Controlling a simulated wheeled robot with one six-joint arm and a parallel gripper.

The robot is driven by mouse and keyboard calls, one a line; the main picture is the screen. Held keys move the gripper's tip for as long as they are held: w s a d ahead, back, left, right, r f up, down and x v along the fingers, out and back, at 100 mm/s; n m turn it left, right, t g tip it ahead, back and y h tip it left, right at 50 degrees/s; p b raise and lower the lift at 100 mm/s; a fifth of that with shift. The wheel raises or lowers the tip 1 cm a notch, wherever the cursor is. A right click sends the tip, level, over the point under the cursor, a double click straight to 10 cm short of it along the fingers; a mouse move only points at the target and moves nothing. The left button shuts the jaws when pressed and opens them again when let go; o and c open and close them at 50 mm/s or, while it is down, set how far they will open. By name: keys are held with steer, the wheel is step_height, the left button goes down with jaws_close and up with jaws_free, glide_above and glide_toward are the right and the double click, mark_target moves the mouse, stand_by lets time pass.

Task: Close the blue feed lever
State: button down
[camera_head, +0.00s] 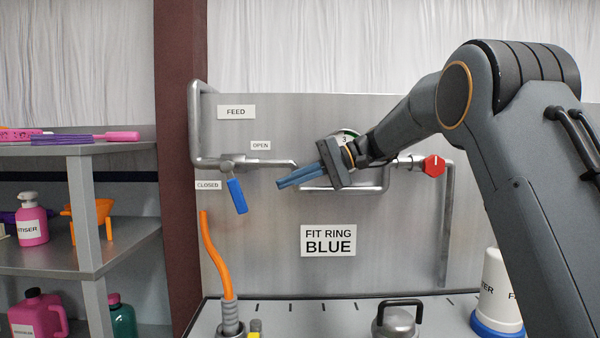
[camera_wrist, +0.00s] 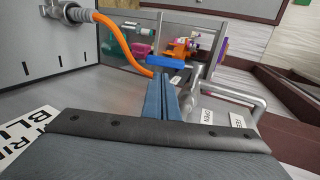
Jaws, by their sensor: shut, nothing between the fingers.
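The blue feed lever (camera_head: 237,196) hangs from a grey valve on the pipe at the left of the metal panel. It points down, tilted slightly right at its lower end. The OPEN label (camera_head: 260,146) is above right of the valve, and the CLOSED label (camera_head: 208,185) is left of the lever. My gripper (camera_head: 279,184) is shut and empty, its blue-grey fingers pointing left at the lever with a visible gap in the head view. In the wrist view the lever (camera_wrist: 169,61) lies across just beyond my fingertips (camera_wrist: 161,78); contact cannot be told there.
A red knob (camera_head: 434,166) is on the pipe at right. An orange hose (camera_head: 212,255) rises below the lever. A lidded metal vessel (camera_head: 396,320) and a white container (camera_head: 495,285) stand below at right. Shelves (camera_head: 125,244) with bottles are at left.

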mark_target(244, 198)
steer(key=p+x, duration=0.2)
steer(key=x, duration=0.6)
steer(key=shift+a+p, duration=0.1)
steer(key=shift+p, duration=0.3)
